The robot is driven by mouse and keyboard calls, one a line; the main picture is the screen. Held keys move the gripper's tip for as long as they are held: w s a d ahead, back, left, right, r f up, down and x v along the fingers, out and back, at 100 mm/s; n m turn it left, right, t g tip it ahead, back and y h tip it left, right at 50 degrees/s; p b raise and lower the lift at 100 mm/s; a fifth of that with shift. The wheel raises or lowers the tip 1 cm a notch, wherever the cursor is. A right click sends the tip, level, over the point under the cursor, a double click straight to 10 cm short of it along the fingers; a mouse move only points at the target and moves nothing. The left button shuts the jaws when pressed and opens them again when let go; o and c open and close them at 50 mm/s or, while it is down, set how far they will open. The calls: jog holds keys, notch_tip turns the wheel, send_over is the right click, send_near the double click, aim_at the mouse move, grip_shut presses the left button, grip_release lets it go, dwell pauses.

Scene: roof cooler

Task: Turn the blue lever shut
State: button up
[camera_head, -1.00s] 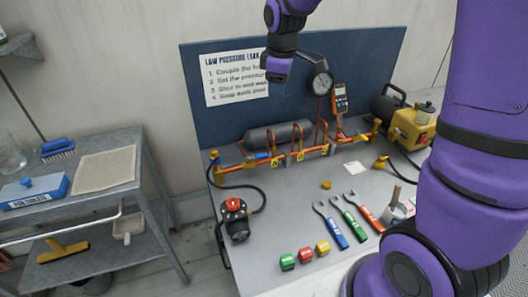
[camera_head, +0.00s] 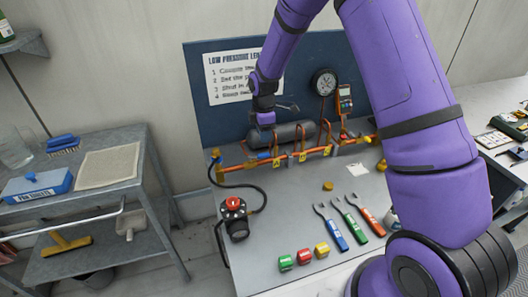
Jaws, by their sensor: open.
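The blue lever (camera_head: 264,156) is a small blue piece on the copper pipe run (camera_head: 240,167), toward its left end. It lies roughly in line with the pipe, though it is small and its exact angle is hard to tell. My gripper (camera_head: 267,126) hangs above the lever and in front of the left end of the grey cylinder. It is open and appears apart from the lever. Its fingers are small and dark against the backboard and cylinder.
Yellow tags mark the pipe. A grey cylinder (camera_head: 295,133) lies behind it. A red-topped device (camera_head: 234,216), coloured blocks (camera_head: 304,256) and several wrenches (camera_head: 332,230) lie in front.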

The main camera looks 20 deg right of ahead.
aim_at(264, 154)
notch_tip(264, 154, down, 9)
jog(key=shift+r, duration=0.2)
dwell(0.3)
grip_shut()
